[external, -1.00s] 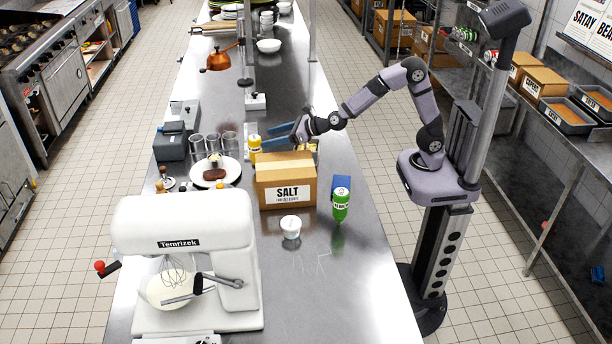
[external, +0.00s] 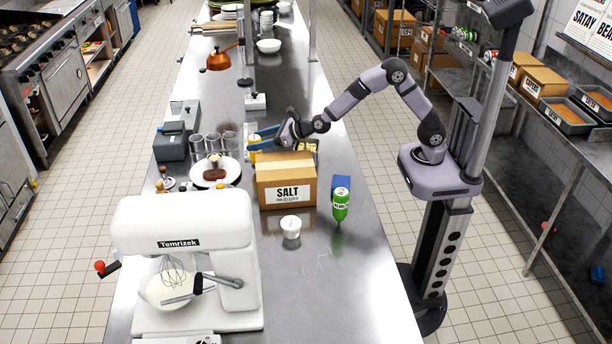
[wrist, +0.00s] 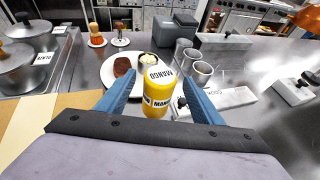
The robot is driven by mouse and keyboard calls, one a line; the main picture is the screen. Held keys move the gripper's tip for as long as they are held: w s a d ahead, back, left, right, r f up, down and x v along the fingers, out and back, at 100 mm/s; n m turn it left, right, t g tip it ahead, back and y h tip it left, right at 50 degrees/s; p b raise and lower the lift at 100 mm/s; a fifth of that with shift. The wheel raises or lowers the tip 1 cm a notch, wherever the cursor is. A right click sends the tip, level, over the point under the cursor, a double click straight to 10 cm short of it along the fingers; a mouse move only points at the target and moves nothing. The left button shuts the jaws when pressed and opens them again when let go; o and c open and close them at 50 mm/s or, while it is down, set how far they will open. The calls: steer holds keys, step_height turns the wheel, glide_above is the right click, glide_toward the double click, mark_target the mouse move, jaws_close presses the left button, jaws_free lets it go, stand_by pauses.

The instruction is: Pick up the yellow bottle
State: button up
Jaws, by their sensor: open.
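The yellow bottle (wrist: 157,97) stands upright on the steel counter in the wrist view, with a white and black label. My gripper (wrist: 160,93) is open, with one blue finger on each side of the bottle's body in that view. I cannot tell whether either finger touches it. In the external view my gripper (external: 262,138) reaches left across the counter behind the salt box, and its blue fingers overlap the yellow bottle (external: 253,147), hiding much of it.
The cardboard salt box (external: 286,190) stands in front of my gripper. A white plate of food (external: 232,177) and several glasses (external: 212,144) stand close to the bottle. A green bottle (external: 341,205) and a white cup (external: 291,227) are nearer the camera.

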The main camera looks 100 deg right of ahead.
steer(key=shift+w+d+f, duration=0.2)
steer(key=shift+w+f, duration=0.1)
steer(key=shift+w, duration=0.3)
steer(key=c, duration=0.8)
steer(key=shift+r, duration=0.2)
